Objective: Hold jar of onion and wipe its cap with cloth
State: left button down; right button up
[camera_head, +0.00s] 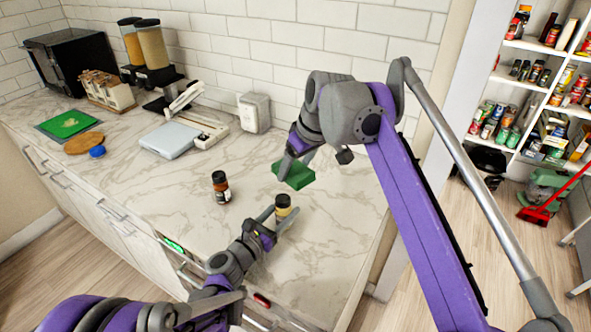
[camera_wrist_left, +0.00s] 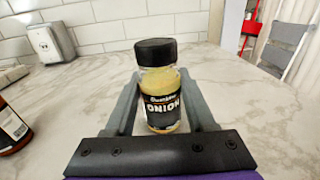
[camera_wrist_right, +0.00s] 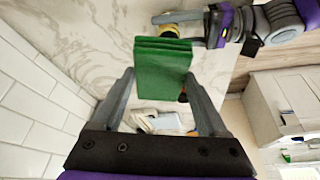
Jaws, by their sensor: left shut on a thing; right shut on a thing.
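The jar of onion (camera_wrist_left: 162,100) stands upright with a black cap and a dark label. In the head view the jar (camera_head: 283,203) is near the counter's front right. My left gripper (camera_head: 277,217) is shut on it, with one finger on each side; the fingers also show in the left wrist view (camera_wrist_left: 163,103). The folded green cloth (camera_head: 294,175) is held by my right gripper (camera_head: 291,160), above the counter and behind the jar, apart from the cap. In the right wrist view the cloth (camera_wrist_right: 162,70) sits between the finger tips.
A second, dark-capped jar (camera_head: 221,187) stands left of the onion jar. The counter's right end is clear.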

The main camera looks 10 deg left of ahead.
dwell(0.3)
pick_arm(q)
jog(key=shift+c, duration=0.8)
grip_release()
jog(key=v, duration=1.1)
jog(key=shift+s+a, duration=0.2)
jog(key=shift+s, duration=0.3)
